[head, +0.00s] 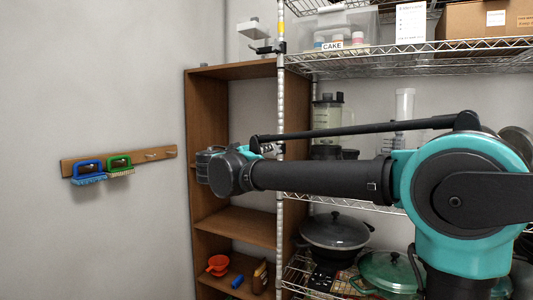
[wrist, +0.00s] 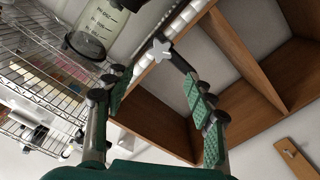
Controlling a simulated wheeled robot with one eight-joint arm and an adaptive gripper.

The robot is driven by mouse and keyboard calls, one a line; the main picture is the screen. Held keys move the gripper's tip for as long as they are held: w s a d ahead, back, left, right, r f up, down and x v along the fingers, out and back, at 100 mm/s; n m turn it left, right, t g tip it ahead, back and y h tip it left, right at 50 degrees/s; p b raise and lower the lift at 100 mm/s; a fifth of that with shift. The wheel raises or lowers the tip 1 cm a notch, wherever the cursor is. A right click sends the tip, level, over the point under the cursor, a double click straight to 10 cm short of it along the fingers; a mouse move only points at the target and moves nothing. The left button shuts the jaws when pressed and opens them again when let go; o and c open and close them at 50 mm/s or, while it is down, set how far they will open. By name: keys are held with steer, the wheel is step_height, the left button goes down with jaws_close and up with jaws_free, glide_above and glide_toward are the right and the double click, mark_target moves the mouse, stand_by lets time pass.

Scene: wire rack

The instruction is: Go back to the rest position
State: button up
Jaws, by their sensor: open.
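In the wrist view my gripper (wrist: 158,80) is open, its two green-padded fingers spread wide apart. Nothing is held between the pads. A white star-shaped piece (wrist: 163,62) with a black stem shows beyond the fingertips; I cannot tell what it belongs to. In the head view my arm reaches left across the front of the wire rack (head: 400,64), and the fingers are mostly hidden behind my wrist.
A brown wooden shelf (head: 236,222) stands behind my wrist, with an orange funnel-like item (head: 218,264) low inside. Two brushes, blue (head: 88,172) and green (head: 119,165), hang on a wall rail (head: 70,166). A lidded pan (head: 336,232) sits on the rack under my arm.

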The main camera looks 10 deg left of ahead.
steer(key=shift+s+a, duration=0.2)
steer(key=shift+s, duration=0.45)
steer(key=s+d+f+m+g, duration=0.15)
steer(key=d+f+g, duration=0.25)
steer(key=d+f, duration=0.9)
steer(key=s+d+f+n+g, duration=0.1)
steer(key=s+d+f+g, duration=0.3)
steer(key=d+f, duration=0.95)
steer(key=s+d+f+g+y, duration=0.2)
steer(key=s+d+f+y, duration=0.1)
steer(key=s+f, duration=0.7)
steer(key=s+d+f+m+g+y, duration=0.1)
steer(key=s+d+f+g+y, duration=0.1)
steer(key=s+f, duration=0.8)
step_height(320, 180, down, 4)
steer(key=shift+s+d+r+g+y, duration=0.2)
steer(key=shift+d+g+y, duration=0.3)
steer(key=shift+d, duration=0.55)
steer(key=shift+m, duration=0.25)
